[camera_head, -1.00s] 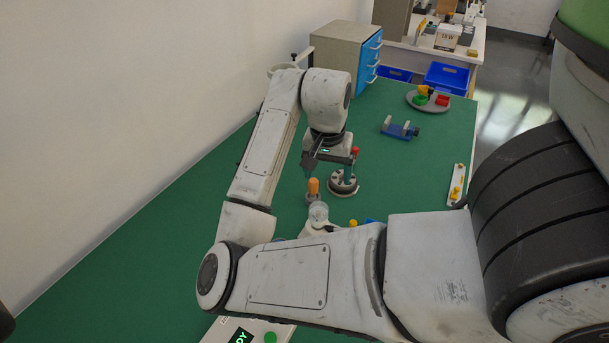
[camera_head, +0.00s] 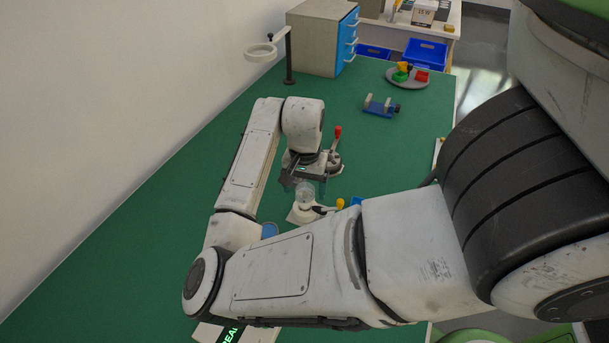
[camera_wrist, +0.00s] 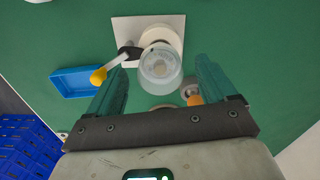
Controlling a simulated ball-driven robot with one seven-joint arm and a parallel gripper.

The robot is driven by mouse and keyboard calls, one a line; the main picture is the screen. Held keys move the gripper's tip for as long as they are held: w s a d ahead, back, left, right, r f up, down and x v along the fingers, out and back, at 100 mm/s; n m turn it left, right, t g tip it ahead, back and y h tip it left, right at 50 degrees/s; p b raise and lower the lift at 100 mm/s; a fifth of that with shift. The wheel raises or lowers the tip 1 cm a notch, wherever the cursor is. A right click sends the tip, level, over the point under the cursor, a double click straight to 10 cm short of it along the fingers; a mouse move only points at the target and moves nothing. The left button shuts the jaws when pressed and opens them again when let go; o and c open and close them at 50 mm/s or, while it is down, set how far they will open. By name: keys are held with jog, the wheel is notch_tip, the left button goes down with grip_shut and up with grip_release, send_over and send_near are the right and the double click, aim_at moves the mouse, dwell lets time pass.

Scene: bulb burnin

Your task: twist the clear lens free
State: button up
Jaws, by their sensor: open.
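The clear lens (camera_wrist: 160,70) is a see-through cup shape on a white fixture (camera_wrist: 177,36) with a square base plate. A lever with a yellow knob (camera_wrist: 98,76) and a black clamp sits at the fixture's side. My gripper (camera_wrist: 161,66) is open, its two teal fingers on either side of the lens in the wrist view, with gaps to both. I cannot tell whether the fingertips are level with the lens. In the head view the lens (camera_head: 307,191) shows just below my gripper (camera_head: 304,183), and my arm partly hides the fixture.
An orange-topped tool (camera_wrist: 194,99) stands near the right finger. A blue tray (camera_wrist: 78,82) lies left of the fixture. A round grey fixture with a red-knobbed lever (camera_head: 338,132) stands behind my gripper. A magnifier (camera_head: 262,51) and blue vise (camera_head: 380,107) are farther back.

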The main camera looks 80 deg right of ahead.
jog(key=shift+f, duration=0.35)
jog(key=c, duration=1.1)
